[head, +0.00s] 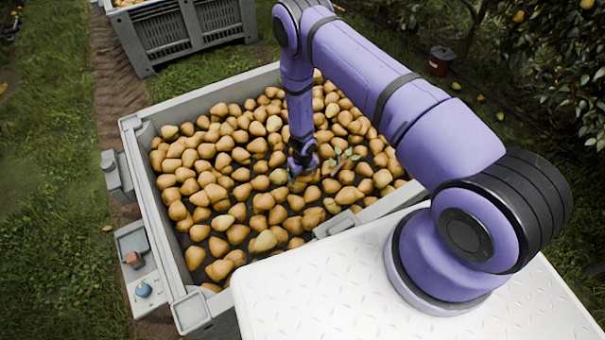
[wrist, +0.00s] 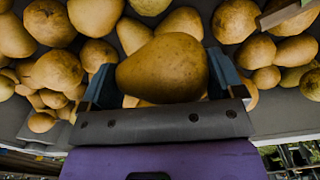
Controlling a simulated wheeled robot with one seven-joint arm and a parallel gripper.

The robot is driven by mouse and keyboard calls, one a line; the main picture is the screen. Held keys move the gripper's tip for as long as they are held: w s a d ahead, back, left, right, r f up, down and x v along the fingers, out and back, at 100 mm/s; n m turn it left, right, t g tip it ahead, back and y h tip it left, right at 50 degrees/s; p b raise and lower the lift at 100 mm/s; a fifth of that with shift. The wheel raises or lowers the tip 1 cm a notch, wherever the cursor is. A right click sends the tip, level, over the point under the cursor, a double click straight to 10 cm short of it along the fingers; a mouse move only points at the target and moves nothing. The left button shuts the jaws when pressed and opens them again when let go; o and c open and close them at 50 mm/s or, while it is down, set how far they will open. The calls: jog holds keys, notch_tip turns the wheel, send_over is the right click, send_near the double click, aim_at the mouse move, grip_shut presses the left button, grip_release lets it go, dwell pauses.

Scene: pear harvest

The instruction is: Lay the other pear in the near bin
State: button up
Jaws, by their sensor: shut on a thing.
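The near bin (head: 138,165) is a large grey crate with many yellow-brown pears lying in it. My gripper (head: 301,180) is low inside the bin, right of its middle, among the pears. In the wrist view my gripper (wrist: 162,85) has its two blue fingers on either side of a yellow-brown pear (wrist: 163,68) and is shut on it. Other pears lie close around and behind the held pear. Whether the held pear touches those below it is hidden.
Some leaves (head: 343,162) lie on the pears beside my gripper. A second grey bin (head: 165,40) with pears stands at the back left. A white tread-plate deck (head: 330,290) borders the near bin at the front. A red bucket (head: 440,60) stands on the grass at the back right.

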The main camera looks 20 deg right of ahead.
aim_at(302, 181)
jog(key=shift+f, duration=2.45)
dwell(1.4)
jog(key=o, duration=0.8)
